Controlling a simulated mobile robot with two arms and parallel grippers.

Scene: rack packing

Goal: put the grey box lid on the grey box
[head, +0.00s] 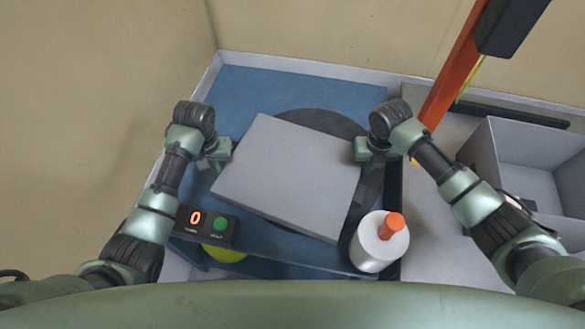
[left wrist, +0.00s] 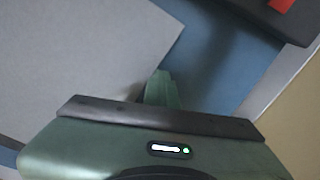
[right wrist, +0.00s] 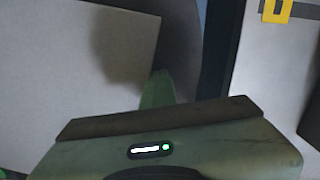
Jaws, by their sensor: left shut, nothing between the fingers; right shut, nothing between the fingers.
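The grey box lid (head: 290,180), a flat slab, lies turned at an angle over a dark round disc (head: 320,122) on the blue surface. An open grey box (head: 525,145) stands at the right, partly hidden by my right arm. My left gripper (head: 222,152) is shut and empty at the lid's left edge. My right gripper (head: 361,149) is shut and empty at its right edge. The lid also shows in the left wrist view (left wrist: 75,60) and right wrist view (right wrist: 60,85), close to each gripper's fingers. I cannot tell whether the fingers touch it.
A black counter box (head: 207,224) with a red 0 and green button stands at the front left. A white cylinder with an orange top (head: 378,245) stands by the lid's front right corner. An orange post (head: 452,70) rises at the back right. Blue surface is clear behind the lid.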

